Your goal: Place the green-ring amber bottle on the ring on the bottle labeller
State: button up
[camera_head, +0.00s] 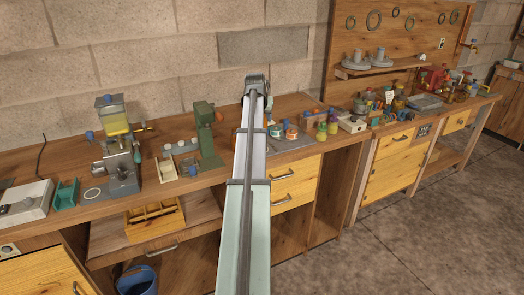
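A grey machine (121,165) with a yellow-filled tank stands on the bench at the left. A pale ring (92,194) is marked on a grey base at its front left. I cannot be sure this is the bottle labeller. No bottle with a green ring can be made out. Small bottles, one yellow-green (322,130) and one with a blue top (333,122), stand right of my arm. My arm reaches up the middle of the view. Its dark far end, where my gripper (257,82) seems to be, is small; fingers and any held thing cannot be made out.
A green press (207,138) stands close left of my arm. A teal tray (66,194) sits left of the ring. An open wooden drawer organiser (154,216) sits below the bench edge. The right bench (470,105) is crowded. My arm hides part of the bench middle.

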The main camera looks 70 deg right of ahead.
jog(key=shift+w+d+r, duration=0.15)
jog(key=shift+w+d, duration=0.05)
jog(key=shift+d, duration=0.15)
jog(key=shift+a+f+n, duration=0.15)
jog(key=shift+f+n, duration=0.15)
jog(key=shift+f, duration=4.75)
jog(key=shift+f, duration=0.15)
jog(key=o, duration=1.1)
jog(key=v, duration=1.2)
jog(key=shift+s, duration=0.1)
